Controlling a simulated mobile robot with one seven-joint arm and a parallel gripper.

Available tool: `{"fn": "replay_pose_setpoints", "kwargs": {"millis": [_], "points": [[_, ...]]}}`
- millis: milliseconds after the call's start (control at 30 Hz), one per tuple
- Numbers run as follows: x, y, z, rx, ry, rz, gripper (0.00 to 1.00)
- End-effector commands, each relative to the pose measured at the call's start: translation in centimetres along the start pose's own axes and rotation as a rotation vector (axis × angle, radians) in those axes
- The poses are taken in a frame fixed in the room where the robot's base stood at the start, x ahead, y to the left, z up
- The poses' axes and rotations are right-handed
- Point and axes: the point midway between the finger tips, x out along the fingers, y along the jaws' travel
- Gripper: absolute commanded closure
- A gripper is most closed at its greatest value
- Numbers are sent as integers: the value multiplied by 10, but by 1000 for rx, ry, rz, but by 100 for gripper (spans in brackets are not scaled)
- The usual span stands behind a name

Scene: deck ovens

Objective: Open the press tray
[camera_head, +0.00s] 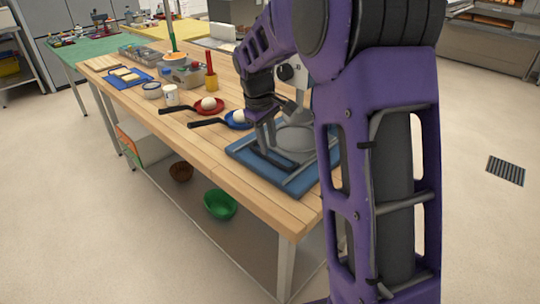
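The press stands on the near right end of the wooden table. It shows a flat blue base (245,153), grey bars along it and a round grey plate (295,138). A dark bar lies along the front left of the base. My gripper (264,138) points down at the left side of the press, close to the grey bars. I cannot tell whether it touches them, or whether its fingers are apart. My arm hides the right side of the press, and I cannot make out how far the tray is open.
Left of the press lie a blue pan (236,126) and a red pan (204,109), each with a white ball. A white mug (170,95) and a grey bin (181,76) stand farther back. A green bowl (220,204) sits on the lower shelf. Floor is clear at left.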

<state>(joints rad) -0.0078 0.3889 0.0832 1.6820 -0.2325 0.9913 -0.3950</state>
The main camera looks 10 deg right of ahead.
Motion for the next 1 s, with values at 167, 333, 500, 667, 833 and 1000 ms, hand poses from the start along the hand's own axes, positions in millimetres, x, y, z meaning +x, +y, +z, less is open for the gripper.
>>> {"fn": "replay_pose_setpoints", "kwargs": {"millis": [167,333,500,667,833,1000], "points": [[28,0,0,1,-2,0,73],[38,0,1,1,-1,0,73],[40,0,0,1,0,1,73],[39,0,0,1,0,1,80],[39,0,0,1,0,1,100],[39,0,0,0,0,1,100]]}}
